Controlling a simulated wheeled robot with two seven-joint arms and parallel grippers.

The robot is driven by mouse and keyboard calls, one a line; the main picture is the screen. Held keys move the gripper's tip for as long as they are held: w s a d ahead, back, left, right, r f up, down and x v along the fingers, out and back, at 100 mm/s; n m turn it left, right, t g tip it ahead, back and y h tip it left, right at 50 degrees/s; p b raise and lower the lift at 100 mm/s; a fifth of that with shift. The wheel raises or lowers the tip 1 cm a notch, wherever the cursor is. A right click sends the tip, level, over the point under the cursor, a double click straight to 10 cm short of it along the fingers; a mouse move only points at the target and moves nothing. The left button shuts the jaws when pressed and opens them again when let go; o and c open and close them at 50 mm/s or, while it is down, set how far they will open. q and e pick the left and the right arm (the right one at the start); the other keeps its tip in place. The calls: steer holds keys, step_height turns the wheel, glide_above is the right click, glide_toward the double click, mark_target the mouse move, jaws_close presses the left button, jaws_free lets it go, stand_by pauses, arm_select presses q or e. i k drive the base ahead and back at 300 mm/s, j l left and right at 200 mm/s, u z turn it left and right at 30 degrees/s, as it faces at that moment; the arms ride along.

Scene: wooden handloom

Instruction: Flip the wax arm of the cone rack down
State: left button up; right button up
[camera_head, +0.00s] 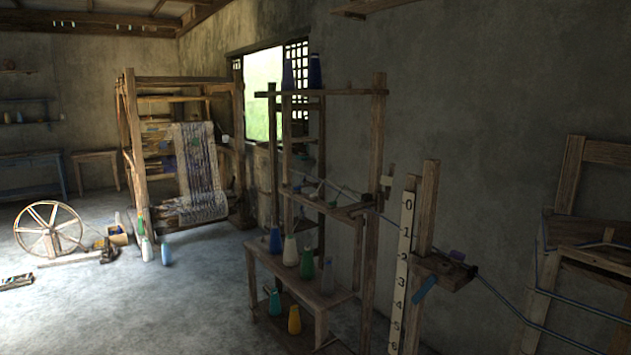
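The cone rack (377,140) is a tall wooden frame right of the middle. Dark blue cones stand on its top shelf, and white, green, blue and grey cones stand on a lower shelf (318,297). More cones sit near the floor under it. A middle shelf (330,206) carries small fittings and a thin line running to the right. A small pale block (387,181) sits by the right post. I cannot tell which small part is the wax arm or how it is tilted. Neither of my grippers is in this view.
A wooden frame (590,235) is at the far right. A loom (200,170) and spinning wheel (49,229) stand left.

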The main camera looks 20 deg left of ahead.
mark_target(388, 180)
steer(key=u, duration=0.25)
steer(key=i+l, duration=1.15)
steer(key=u, duration=1.4)
